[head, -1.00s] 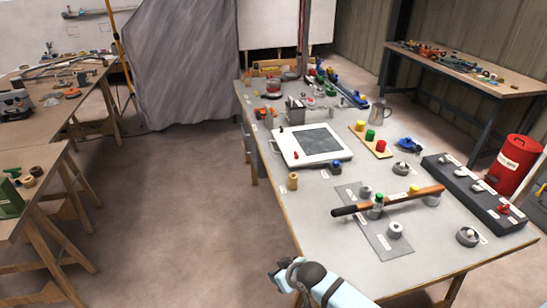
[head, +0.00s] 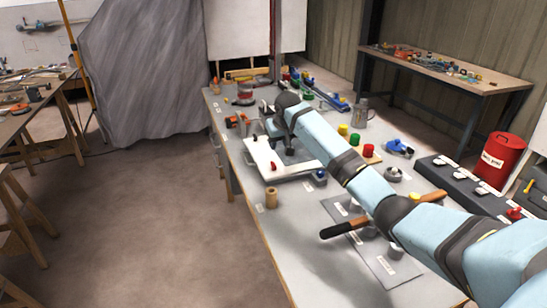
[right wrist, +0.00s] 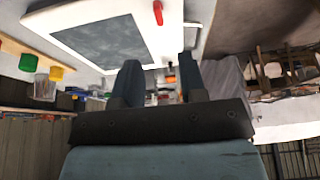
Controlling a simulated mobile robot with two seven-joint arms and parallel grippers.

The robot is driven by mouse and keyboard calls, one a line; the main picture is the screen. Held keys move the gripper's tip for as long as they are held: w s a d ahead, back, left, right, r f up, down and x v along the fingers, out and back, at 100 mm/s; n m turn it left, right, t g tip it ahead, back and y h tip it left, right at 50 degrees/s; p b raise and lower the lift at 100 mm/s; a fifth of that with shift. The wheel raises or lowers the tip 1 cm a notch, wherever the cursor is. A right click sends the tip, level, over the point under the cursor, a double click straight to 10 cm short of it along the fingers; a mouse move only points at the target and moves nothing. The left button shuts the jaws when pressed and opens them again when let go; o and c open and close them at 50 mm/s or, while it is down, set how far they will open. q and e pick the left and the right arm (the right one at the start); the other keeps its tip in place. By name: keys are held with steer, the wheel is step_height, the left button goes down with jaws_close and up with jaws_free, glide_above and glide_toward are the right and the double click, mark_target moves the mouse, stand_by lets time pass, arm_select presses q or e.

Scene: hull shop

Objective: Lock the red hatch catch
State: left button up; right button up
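The hatch (head: 258,156) is a white-framed panel lying on the workbench, and my right arm hides much of it in the head view. In the right wrist view the hatch's white frame (right wrist: 60,12) surrounds a dark grey panel. The red catch (right wrist: 158,13) is a small red handle at the edge of that frame. In the head view the right gripper (head: 287,152) is over the hatch. My left gripper is not in view.
Yellow, green and red pots (head: 355,139) stand right of my forearm. A blue knob (head: 320,175) and a wooden piece (head: 271,197) are near the hatch. A dark switch box (head: 470,182) lines the right edge.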

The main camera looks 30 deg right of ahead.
glide_toward(274, 164)
steer(key=b+x, duration=0.1)
steer(key=x, duration=0.7)
steer(key=shift+w+f+b, duration=0.1)
steer(key=shift+w+b, duration=0.1)
steer(key=shift+b, duration=0.2)
steer(key=shift+w+d+f, duration=0.1)
steer(key=shift+w+f, duration=0.1)
steer(key=shift+f, duration=0.3)
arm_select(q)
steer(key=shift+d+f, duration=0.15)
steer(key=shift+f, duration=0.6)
arm_select(e)
steer(key=c, duration=0.6)
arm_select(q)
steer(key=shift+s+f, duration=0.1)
arm_select(e)
jaws_close()
